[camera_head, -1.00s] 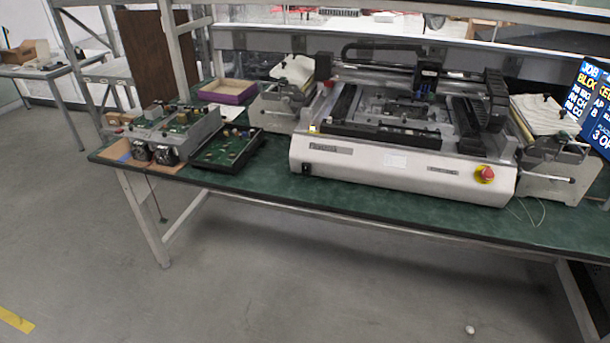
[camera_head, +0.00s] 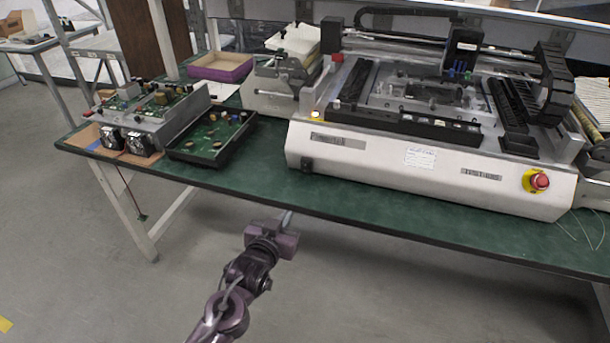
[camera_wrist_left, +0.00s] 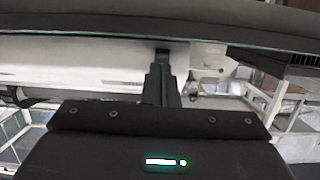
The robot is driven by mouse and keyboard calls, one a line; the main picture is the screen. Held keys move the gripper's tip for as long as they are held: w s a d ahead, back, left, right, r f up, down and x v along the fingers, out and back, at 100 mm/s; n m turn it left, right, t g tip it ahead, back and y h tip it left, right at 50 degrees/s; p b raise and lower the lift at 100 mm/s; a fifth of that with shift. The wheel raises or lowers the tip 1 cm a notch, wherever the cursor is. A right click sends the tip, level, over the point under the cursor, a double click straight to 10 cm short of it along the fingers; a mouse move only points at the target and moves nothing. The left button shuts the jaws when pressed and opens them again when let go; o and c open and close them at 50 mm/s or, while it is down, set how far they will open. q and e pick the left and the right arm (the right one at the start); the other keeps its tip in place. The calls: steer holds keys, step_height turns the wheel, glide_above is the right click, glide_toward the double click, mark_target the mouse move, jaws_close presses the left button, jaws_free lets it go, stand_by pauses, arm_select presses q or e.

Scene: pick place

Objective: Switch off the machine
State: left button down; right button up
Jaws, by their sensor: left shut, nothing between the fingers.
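The machine (camera_head: 380,155) stands on the green table with its long white front panel facing me. A black switch (camera_head: 307,165) is at the left end of that panel. A red stop button (camera_head: 538,181) on a yellow base is at the right end. My left gripper (camera_head: 288,217) is just in front of the table's front edge, below and left of the black switch, apart from the machine. In the left wrist view its narrow fingers (camera_wrist_left: 161,75) are together and empty. I cannot tell clearly what lies beyond them there. My right gripper is not in view.
The green table (camera_head: 270,185) has a bare strip along its front edge. A grey unit with circuit boards (camera_head: 165,120) and a black tray (camera_head: 212,138) stand at the left. A purple box (camera_head: 220,68) is behind them. Thin wires (camera_head: 590,228) lie at the right.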

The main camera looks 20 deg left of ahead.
arm_select(q)
steer(key=r, duration=0.3)
steer(key=shift+w+t, duration=0.3)
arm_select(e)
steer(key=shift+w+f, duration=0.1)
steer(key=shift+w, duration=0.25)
arm_select(q)
steer(key=shift+f, duration=0.1)
glide_toward(309, 171)
steer(key=w, duration=0.1)
steer(key=w+f, duration=0.1)
steer(key=w, duration=0.3)
steer(key=shift+f, duration=0.25)
steer(key=shift+w+f, duration=0.2)
steer(key=shift+w, duration=0.5)
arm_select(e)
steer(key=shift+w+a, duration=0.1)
